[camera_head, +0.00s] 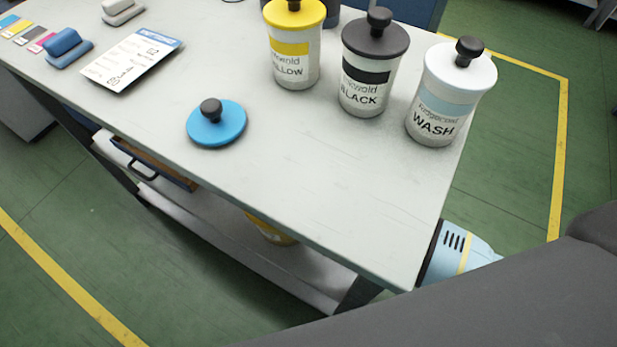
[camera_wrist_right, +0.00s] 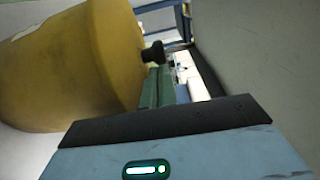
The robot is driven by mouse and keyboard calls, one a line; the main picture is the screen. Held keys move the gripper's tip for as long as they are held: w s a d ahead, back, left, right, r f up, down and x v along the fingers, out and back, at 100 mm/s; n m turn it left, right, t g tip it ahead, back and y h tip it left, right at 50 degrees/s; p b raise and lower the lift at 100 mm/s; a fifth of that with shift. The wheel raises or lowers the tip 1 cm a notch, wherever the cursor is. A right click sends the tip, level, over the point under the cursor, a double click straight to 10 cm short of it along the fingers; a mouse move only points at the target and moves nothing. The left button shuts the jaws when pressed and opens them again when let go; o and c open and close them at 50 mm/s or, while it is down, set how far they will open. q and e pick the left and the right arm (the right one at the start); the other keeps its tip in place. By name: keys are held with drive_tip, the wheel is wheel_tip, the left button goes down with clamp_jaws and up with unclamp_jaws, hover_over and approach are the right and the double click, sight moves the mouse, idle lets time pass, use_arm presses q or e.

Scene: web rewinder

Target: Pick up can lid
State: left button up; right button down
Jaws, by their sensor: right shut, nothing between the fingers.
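A round blue can lid (camera_head: 228,125) with a black knob lies flat on the grey table near its front edge in the head view. No gripper is near it. My right gripper (camera_wrist_right: 160,80) shows in the wrist view, its green fingers shut and empty, beside a large yellow rounded container (camera_wrist_right: 75,70). A small dark knob-like shape (camera_wrist_right: 152,52) shows just beyond the fingertips; I cannot tell if they touch. My left gripper is in neither view.
Yellow, black and white WASH cans (camera_head: 434,122) with knobbed lids stand at the table's back right. A printed card (camera_head: 130,58) and a blue-handled block (camera_head: 68,48) lie at the left. A yellow object (camera_head: 268,228) is under the table (camera_head: 320,180). Table around the lid is clear.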

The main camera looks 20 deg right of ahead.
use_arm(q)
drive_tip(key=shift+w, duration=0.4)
use_arm(e)
drive_tip(key=shift+w+d, duration=0.1)
